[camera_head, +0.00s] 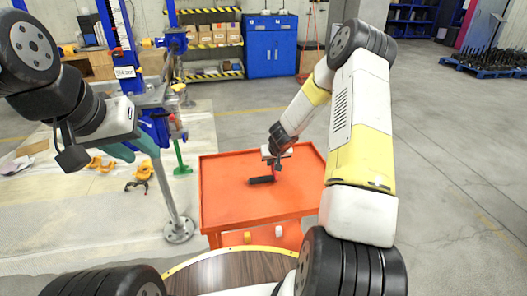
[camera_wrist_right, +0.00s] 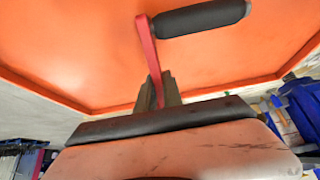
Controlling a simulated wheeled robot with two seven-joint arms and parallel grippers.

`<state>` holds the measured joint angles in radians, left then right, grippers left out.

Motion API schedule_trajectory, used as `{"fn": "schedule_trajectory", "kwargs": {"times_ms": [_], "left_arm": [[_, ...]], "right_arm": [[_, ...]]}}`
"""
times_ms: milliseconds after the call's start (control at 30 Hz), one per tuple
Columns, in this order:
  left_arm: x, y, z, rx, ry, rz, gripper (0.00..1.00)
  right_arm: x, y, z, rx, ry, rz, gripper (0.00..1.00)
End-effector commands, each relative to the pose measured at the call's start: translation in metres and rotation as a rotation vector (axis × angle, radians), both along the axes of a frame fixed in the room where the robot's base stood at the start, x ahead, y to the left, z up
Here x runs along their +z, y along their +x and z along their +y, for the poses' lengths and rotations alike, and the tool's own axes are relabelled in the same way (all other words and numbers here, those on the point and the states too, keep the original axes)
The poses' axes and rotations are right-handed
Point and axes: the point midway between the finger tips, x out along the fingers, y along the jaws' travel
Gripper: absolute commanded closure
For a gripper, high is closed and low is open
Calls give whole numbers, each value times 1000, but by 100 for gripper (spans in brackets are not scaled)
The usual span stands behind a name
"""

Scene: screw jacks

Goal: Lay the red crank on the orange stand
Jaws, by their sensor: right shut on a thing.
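The orange stand (camera_head: 222,210) is a low, flat-topped cart with a raised rim, in the middle of the head view. My right gripper (camera_head: 274,166) is over the stand and shut on the red crank. In the right wrist view the crank's red arm (camera_wrist_right: 149,48) runs up from between the fingers (camera_wrist_right: 158,92) to its black handle (camera_wrist_right: 200,18). In the head view the handle (camera_head: 261,180) lies level over the stand top; I cannot tell whether it touches.
A blue screw jack (camera_head: 125,50) with a grey post (camera_head: 172,195) stands left of the stand. Orange clamps (camera_head: 143,170) lie on the pale floor mat. A round wooden top (camera_head: 225,272) is in front. A blue cabinet (camera_head: 271,47) and shelves are behind. The stand top is otherwise clear.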

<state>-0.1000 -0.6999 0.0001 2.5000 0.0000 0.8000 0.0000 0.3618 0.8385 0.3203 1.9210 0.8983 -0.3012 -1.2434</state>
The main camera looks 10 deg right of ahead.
Motion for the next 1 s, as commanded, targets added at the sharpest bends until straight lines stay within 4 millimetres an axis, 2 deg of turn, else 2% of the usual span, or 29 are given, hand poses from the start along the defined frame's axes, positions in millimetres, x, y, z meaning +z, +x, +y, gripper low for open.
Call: {"fn": "schedule_trajectory", "kwargs": {"times_ms": [267,300,400,767,867,1000], "left_arm": [[0,0,0,0,0,0,64],[0,0,0,0,0,0,64],[0,0,0,0,0,0,64],[0,0,0,0,0,0,64],[0,0,0,0,0,0,64],[0,0,0,0,0,0,64]], "right_arm": [[-1,1,0,2,-1,-2,100],[-2,0,0,1,-1,0,83],[-2,0,0,1,-1,0,67],[1,0,0,-1,-1,-1,67],[10,-5,0,2,-2,-2,67],[32,-19,0,3,-3,-3,67]]}}
